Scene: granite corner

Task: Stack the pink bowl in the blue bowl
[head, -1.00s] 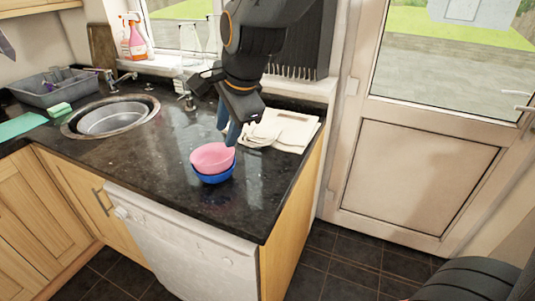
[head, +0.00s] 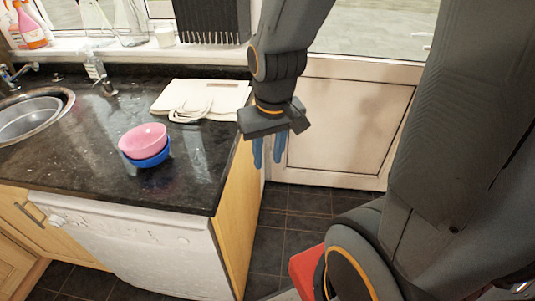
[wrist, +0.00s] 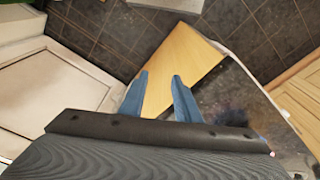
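The pink bowl (head: 143,139) sits inside the blue bowl (head: 151,160) on the dark counter, slightly tilted, with its rim above the blue one. The blue bowl shows only as a band beneath it. My gripper (head: 268,150) hangs off the counter's right end, well to the right of the bowls. Its blue fingers point down, apart with nothing between them. The wrist view shows the open fingers (wrist: 160,98) over the wooden end panel and the floor; I cannot make out the bowls there.
The dark counter (head: 85,160) has clear room around the bowls. Cutting boards with a cord-like handle (head: 200,98) lie behind them. The sink (head: 30,118) is at the left. A white door (head: 340,125) stands behind my gripper, and tiled floor (head: 290,225) lies below.

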